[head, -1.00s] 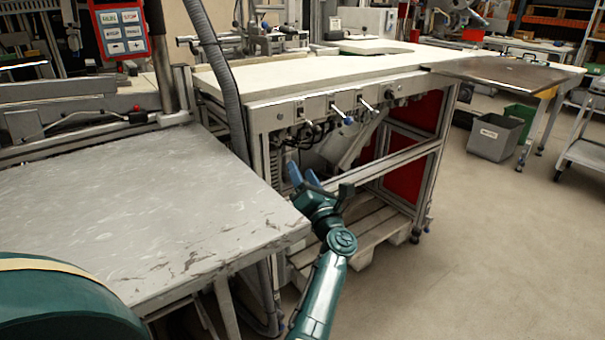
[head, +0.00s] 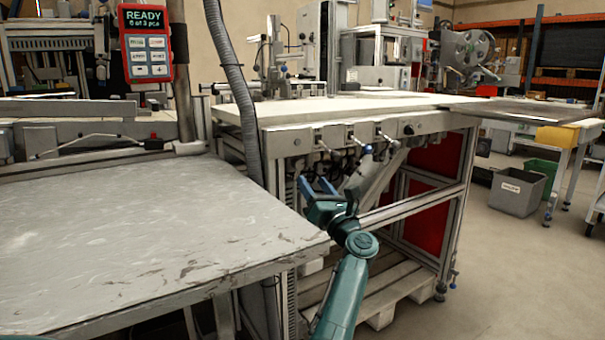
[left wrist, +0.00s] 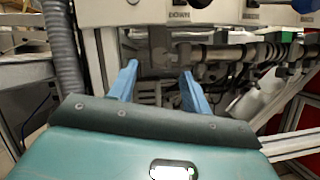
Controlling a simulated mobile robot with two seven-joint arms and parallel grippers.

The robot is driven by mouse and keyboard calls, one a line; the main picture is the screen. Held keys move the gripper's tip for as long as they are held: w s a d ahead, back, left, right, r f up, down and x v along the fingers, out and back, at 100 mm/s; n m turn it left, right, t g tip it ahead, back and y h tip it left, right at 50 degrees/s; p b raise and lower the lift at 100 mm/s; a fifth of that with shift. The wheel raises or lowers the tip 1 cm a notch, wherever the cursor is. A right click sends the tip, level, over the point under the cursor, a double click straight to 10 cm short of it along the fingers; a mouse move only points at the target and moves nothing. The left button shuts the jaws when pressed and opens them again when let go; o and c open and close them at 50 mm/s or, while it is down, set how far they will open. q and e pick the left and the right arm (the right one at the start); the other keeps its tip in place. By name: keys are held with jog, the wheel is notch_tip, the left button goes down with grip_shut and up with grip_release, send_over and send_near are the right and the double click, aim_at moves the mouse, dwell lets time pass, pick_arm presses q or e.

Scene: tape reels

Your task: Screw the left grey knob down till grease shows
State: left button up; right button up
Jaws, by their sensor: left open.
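Under the front edge of the white-topped bench, a row of small valve levers stands out. The leftmost has a grey end (head: 323,145). I cannot tell which part is the task's grey knob, and no grease shows. My left gripper (head: 318,184) is open and empty, below the levers and apart from them. Its blue fingers (left wrist: 158,72) point at the bench's underside. My right gripper is not in view.
A worn grey metal table (head: 150,240) fills the left, near my arm. A grey corrugated hose (head: 237,95) hangs between table and bench. A red-framed display (head: 146,42) reads READY. A grey bin (head: 516,191) stands right, with open floor before it.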

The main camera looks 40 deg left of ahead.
aim_at(300, 164)
pick_arm(q)
jog(key=b+x, duration=0.1)
jog(key=x, duration=0.5)
jog(key=shift+w+a, duration=0.1)
jog(key=shift+w+a+r, duration=0.15)
jog(key=shift+w+a, duration=0.05)
jog(key=shift+a, duration=0.2)
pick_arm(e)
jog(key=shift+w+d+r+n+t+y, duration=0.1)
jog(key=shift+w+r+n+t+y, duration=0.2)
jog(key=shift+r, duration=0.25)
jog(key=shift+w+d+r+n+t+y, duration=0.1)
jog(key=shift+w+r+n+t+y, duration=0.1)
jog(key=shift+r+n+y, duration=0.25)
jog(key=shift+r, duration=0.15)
pick_arm(q)
jog(key=shift+c, duration=0.6)
jog(key=c, duration=0.9)
jog(key=shift+r, duration=0.1)
